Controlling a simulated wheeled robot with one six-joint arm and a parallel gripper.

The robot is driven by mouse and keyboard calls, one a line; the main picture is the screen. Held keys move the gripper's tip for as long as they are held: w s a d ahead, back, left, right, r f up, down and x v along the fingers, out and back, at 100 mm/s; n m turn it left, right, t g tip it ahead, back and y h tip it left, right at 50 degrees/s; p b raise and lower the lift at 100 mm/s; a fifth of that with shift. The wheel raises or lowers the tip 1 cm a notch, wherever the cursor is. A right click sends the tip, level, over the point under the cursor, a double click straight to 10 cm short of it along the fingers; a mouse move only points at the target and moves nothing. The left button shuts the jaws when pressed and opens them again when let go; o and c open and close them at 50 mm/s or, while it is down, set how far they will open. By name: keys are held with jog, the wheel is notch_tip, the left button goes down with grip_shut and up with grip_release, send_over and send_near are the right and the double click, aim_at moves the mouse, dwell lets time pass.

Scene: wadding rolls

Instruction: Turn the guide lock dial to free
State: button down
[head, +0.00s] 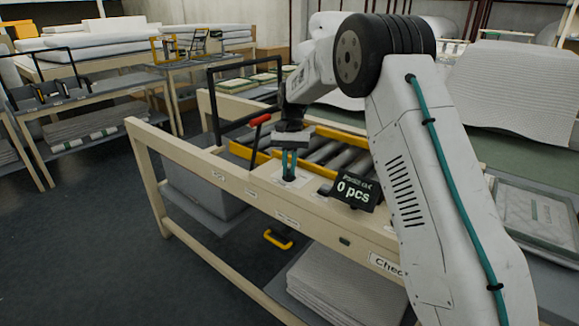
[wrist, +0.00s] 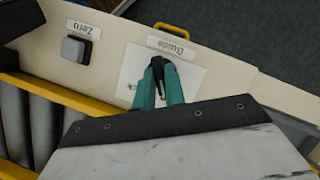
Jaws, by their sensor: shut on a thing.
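The guide lock dial (wrist: 158,64) is a small dark knob on a white plate (wrist: 196,78) under an upside-down "Guide" label (wrist: 172,46) in the wrist view. My gripper (wrist: 159,82) has its teal fingers on both sides of the knob and is shut on it. The fingers hide most of the knob, and I cannot read its setting. In the head view my gripper (head: 289,172) points down at the bench's front panel, and the knob is hidden there.
A grey button (wrist: 75,48) with a "Zero" label sits beside the dial. Behind are rollers between yellow rails (head: 325,167), and a red-handled lever (head: 260,120) stands left. A "0 pcs" display (head: 355,191) is close on the right. The floor (head: 90,240) in front is clear.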

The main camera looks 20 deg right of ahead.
jog(key=shift+n+h, duration=0.3)
jog(key=shift+n, duration=0.5)
jog(key=c, duration=1.5)
grip_release()
jog(key=shift+o, duration=0.2)
jog(key=v, duration=0.7)
jog(key=shift+w+r, duration=0.25)
jog(key=shift+r, duration=0.15)
